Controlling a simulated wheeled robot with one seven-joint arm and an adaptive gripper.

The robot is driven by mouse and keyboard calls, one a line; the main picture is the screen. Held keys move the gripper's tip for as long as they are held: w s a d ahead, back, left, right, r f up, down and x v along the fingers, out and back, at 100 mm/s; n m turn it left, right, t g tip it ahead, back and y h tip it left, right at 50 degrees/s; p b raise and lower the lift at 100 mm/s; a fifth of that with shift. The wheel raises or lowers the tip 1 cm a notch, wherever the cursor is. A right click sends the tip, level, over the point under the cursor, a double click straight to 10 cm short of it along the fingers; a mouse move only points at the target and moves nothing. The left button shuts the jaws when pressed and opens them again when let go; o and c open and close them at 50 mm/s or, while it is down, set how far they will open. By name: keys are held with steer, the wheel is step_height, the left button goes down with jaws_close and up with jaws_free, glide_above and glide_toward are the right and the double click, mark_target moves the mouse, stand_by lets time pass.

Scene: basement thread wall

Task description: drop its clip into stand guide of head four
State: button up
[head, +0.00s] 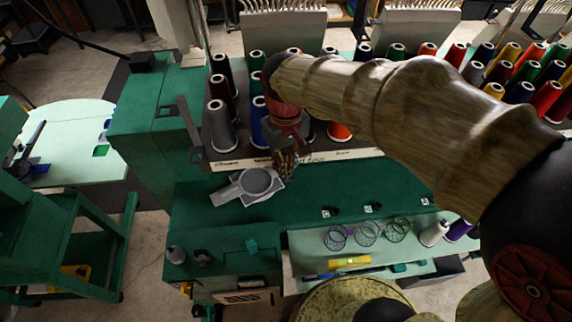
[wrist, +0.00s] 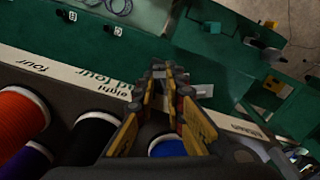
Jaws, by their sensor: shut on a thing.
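My gripper (head: 287,158) is at the front edge of the thread shelf, and it also shows in the wrist view (wrist: 160,72). Its yellow-and-dark fingers are closed together on something small at the tips, taken to be the clip; its shape is mostly hidden. A blue spool (wrist: 167,147) shows under the gripper. I cannot make out the stand guide itself.
A grey round-topped fixture (head: 258,182) lies on the green table just left of my gripper. Thread spools (head: 219,125) stand close together on the shelf. Several wire rings (head: 366,233) lie on the front tray. The green tabletop (head: 385,185) right of the gripper is mostly clear.

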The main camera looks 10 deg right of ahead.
steer(key=shift+f, duration=0.1)
steer(key=o, duration=0.8)
step_height(320, 180, up, 12)
stand_by(0.5)
steer(key=shift+t, duration=0.6)
steer(key=f, duration=0.1)
steer(key=f+b, duration=0.1)
steer(key=f, duration=0.1)
steer(key=s+d+f, duration=0.1)
steer(key=f, duration=0.1)
steer(key=shift+s+f+b, duration=0.1)
steer(key=shift+f+b, duration=0.05)
steer(key=shift+b, duration=0.25)
steer(key=s+d+f+m+t+b, duration=0.2)
steer(key=s+d+f+b, duration=0.3)
steer(key=f+b, duration=0.4)
steer(key=s+d+f+m+t+b, duration=0.2)
steer(key=s+d+f+b, duration=0.4)
steer(key=f+b, duration=0.4)
steer(key=shift+s+b, duration=0.2)
steer(key=shift+b, duration=0.3)
